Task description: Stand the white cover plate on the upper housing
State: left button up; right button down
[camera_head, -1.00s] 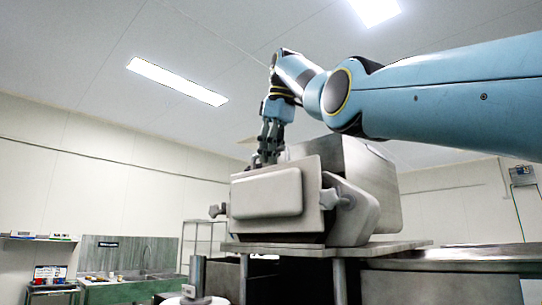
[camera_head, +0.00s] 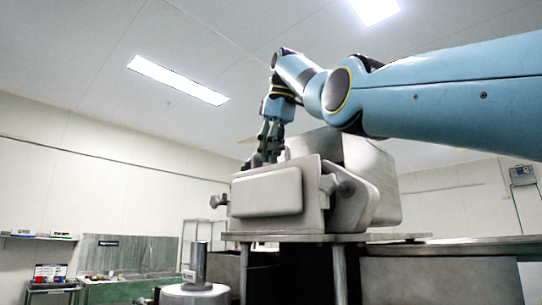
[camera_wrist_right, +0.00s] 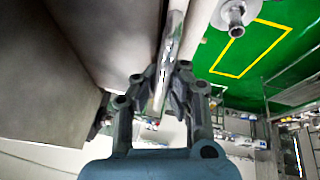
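The white cover plate (camera_head: 268,192), with a raised rectangular panel, is upright in front of the upper housing (camera_head: 372,168) in the head view. My right gripper (camera_head: 262,158) points down at its top edge. In the right wrist view the plate (camera_wrist_right: 172,45) is seen edge-on between the fingers of the gripper (camera_wrist_right: 161,85), which are closed on it. The plate's lower edge is close to the metal table top; whether it touches anything is unclear. The plate hides much of the housing's front. My left gripper is not in view.
A knob (camera_head: 219,201) sticks out left of the plate and another (camera_head: 337,184) right of it. The metal table top (camera_head: 345,238) lies below. A round post (camera_head: 198,265) stands at the lower left. In the wrist view, the green floor (camera_wrist_right: 280,55) shows.

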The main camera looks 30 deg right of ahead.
jog(key=shift+a+f, duration=0.1)
jog(key=shift+f, duration=0.15)
jog(key=c, duration=1.5)
grip_release()
jog(key=shift+s+a, duration=0.1)
jog(key=shift+s, duration=0.1)
jog(key=shift+o, duration=1.9)
jog(key=shift+r, duration=0.15)
jog(key=shift+v, duration=1.4)
jog(key=p+v, duration=0.1)
jog(key=v, duration=0.3)
jog(key=shift+r+p, duration=0.35)
jog(key=shift+p, duration=0.05)
